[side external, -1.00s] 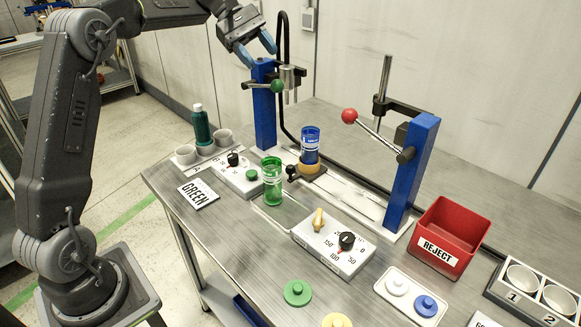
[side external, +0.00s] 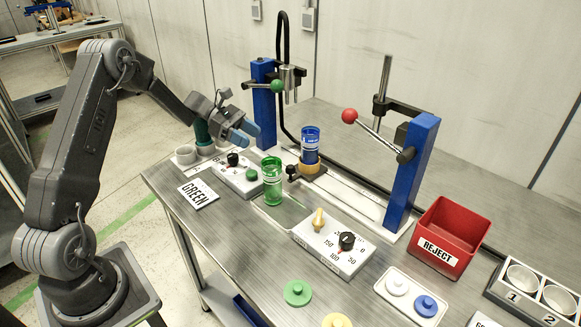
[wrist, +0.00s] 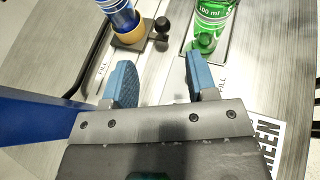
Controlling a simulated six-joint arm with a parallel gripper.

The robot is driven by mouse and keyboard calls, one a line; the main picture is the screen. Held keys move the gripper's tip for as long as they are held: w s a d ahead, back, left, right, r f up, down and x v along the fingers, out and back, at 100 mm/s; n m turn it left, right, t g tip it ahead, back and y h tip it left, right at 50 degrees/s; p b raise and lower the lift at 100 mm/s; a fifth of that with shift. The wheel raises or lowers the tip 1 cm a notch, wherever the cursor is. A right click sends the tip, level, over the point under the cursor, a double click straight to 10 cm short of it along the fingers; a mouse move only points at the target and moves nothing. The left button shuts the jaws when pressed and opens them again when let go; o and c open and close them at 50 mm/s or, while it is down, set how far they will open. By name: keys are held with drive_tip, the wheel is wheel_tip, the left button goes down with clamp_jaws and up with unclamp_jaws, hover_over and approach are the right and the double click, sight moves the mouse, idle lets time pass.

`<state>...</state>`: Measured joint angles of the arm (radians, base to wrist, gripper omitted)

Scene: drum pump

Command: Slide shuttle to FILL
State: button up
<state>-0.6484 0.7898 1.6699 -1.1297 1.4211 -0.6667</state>
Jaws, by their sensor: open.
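The shuttle (side external: 308,174) is a dark plate with a round black knob (side external: 292,171) on its side. It sits on the pale rail (side external: 352,199) between the two blue posts, near the left post. A blue bottle (side external: 310,146) with an orange base stands upright on it. In the wrist view the shuttle (wrist: 131,41) and knob (wrist: 162,25) lie ahead of the fingertips. A FILL mark (wrist: 101,71) shows beside the rail there. My gripper (side external: 247,132) is open and empty, left of the shuttle and apart from it; its blue fingers also show in the wrist view (wrist: 157,62).
A green bottle (side external: 272,182) stands close in front of the shuttle. The left blue post (side external: 264,108) with a green-ball lever is close to my gripper. Control boxes (side external: 334,246) and a red REJECT bin (side external: 446,236) stand on the bench.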

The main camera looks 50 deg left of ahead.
sight(290, 166)
drive_tip(key=shift+f, duration=0.8)
drive_tip(key=shift+w+d+f, duration=0.1)
drive_tip(key=shift+d+f, duration=0.1)
drive_tip(key=x, duration=1.3)
drive_tip(key=shift+w+d+f, duration=0.1)
drive_tip(key=shift+w, duration=0.05)
clamp_jaws()
